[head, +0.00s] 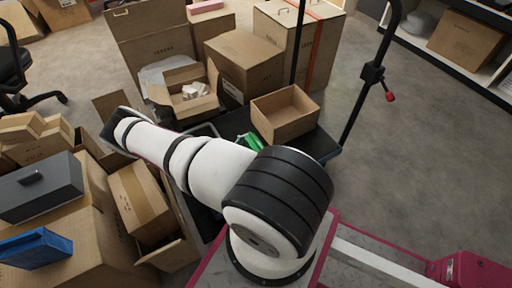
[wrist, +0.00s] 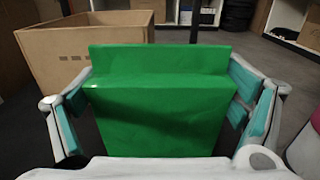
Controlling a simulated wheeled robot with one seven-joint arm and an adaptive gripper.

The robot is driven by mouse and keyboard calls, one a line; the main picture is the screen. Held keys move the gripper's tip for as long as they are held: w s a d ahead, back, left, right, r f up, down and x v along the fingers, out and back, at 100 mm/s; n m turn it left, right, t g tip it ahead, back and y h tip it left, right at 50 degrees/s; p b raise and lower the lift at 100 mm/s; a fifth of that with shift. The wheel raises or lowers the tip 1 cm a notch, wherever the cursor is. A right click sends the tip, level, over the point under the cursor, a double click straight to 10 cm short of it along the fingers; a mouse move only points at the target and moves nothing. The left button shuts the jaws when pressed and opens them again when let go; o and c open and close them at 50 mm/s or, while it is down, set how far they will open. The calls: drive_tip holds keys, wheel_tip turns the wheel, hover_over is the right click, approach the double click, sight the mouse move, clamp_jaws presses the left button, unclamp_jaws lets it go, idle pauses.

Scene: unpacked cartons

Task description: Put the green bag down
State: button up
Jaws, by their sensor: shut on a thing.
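The green bag (wrist: 160,105) is a plain bright green block-like shape that fills the middle of the wrist view. My gripper (wrist: 160,95) has one teal-padded finger on each side of it and is shut on it. In the head view only a small part of the green bag (head: 252,142) shows past my white arm, over the dark cart platform (head: 318,146). Whether the bag's underside touches the platform cannot be told.
An open empty carton (head: 286,113) stands on the platform just beyond the bag; it also shows in the wrist view (wrist: 85,58). A black upright post with a red knob (head: 390,97) rises at the platform's right. Several cartons crowd the left and back. Grey floor at right is clear.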

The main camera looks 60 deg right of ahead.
drive_tip(key=shift+f, duration=0.1)
drive_tip(key=o, duration=1)
drive_tip(key=shift+c, duration=0.2)
